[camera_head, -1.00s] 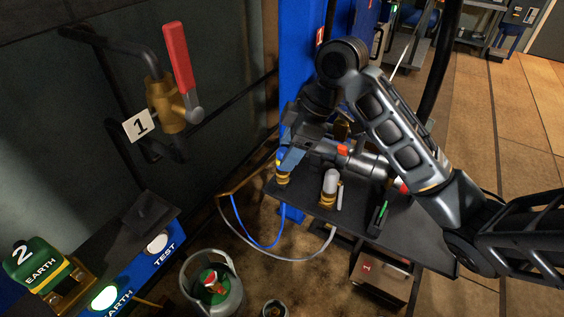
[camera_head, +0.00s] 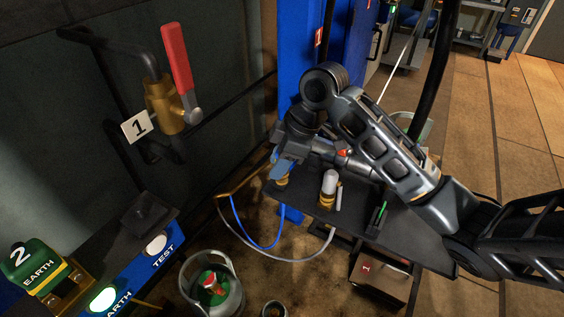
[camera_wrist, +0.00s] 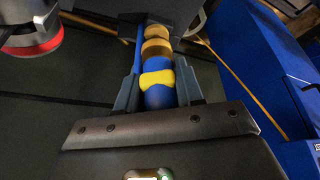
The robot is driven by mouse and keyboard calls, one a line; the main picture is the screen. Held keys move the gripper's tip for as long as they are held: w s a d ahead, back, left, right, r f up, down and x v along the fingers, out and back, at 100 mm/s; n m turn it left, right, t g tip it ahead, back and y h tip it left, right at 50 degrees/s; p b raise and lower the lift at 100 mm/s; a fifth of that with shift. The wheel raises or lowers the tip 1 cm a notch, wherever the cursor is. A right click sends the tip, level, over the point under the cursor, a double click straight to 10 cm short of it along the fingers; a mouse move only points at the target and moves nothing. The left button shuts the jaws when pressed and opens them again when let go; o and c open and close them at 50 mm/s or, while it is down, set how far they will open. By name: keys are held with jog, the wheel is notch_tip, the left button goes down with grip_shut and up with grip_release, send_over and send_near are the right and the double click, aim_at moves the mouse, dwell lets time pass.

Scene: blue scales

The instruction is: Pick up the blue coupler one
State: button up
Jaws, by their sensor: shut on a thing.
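The blue coupler (camera_wrist: 158,72) shows in the wrist view as a blue body with a yellow band and brass rings at its far end. My gripper (camera_wrist: 158,88) is shut on it, one finger on each side. In the head view my gripper (camera_head: 281,165) is at the left end of the small dark table, and the coupler's brass end (camera_head: 283,181) shows just below the fingers. The fingers hide most of the coupler there. I cannot tell whether it still touches the table.
A white-topped brass coupler (camera_head: 329,188) stands on the dark table (camera_head: 350,222), close to the right of my gripper. A green and black tool (camera_head: 379,214) lies further right. Blue and grey hoses (camera_head: 268,247) hang off the table's left side. A blue cabinet (camera_head: 292,60) stands behind.

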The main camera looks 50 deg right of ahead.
grip_shut()
jog(key=shift+r, duration=0.5)
notch_tip(320, 180, up, 3)
jog(key=shift+r, duration=0.2)
jog(key=s+d+r, duration=0.7)
jog(key=d, duration=0.2)
notch_tip(320, 180, up, 10)
jog(key=p, duration=1)
jog(key=shift+f, duration=0.15)
jog(key=shift+d, duration=0.1)
